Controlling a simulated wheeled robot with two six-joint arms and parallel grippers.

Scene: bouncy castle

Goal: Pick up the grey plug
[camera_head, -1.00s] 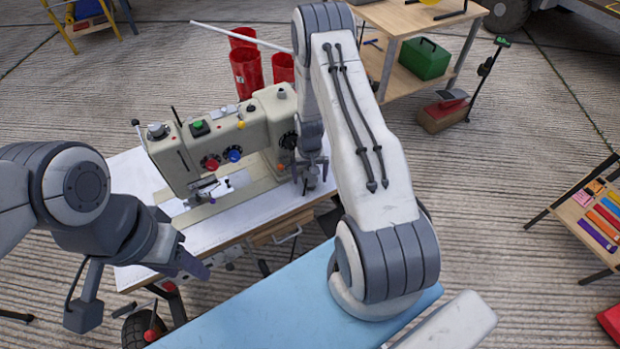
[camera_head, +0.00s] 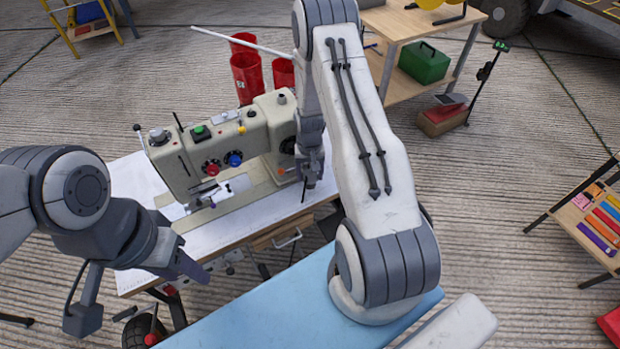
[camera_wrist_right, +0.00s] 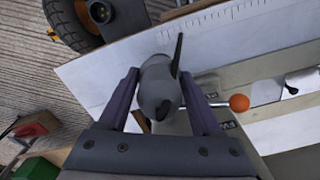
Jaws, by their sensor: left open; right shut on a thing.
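The grey plug (camera_wrist_right: 158,90) sits between the two fingers of my right gripper (camera_wrist_right: 160,76) in the right wrist view. It is a rounded grey body with a thin black part sticking out towards the top. My right gripper (camera_head: 311,172) shows in the head view just right of the sewing machine, over the right end of the white table. A thin dark piece points down below it. The plug's body is mostly hidden by the fingers there. My left gripper (camera_head: 193,270) is open and empty, in front of the table's front edge at the left.
A cream sewing machine (camera_head: 220,148) stands on the white table (camera_head: 235,236), close beside my right gripper. An orange knob (camera_wrist_right: 239,103) is near my right finger in the wrist view. Red cylinders (camera_head: 246,78) stand behind the machine. A blue surface (camera_head: 270,310) lies in front.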

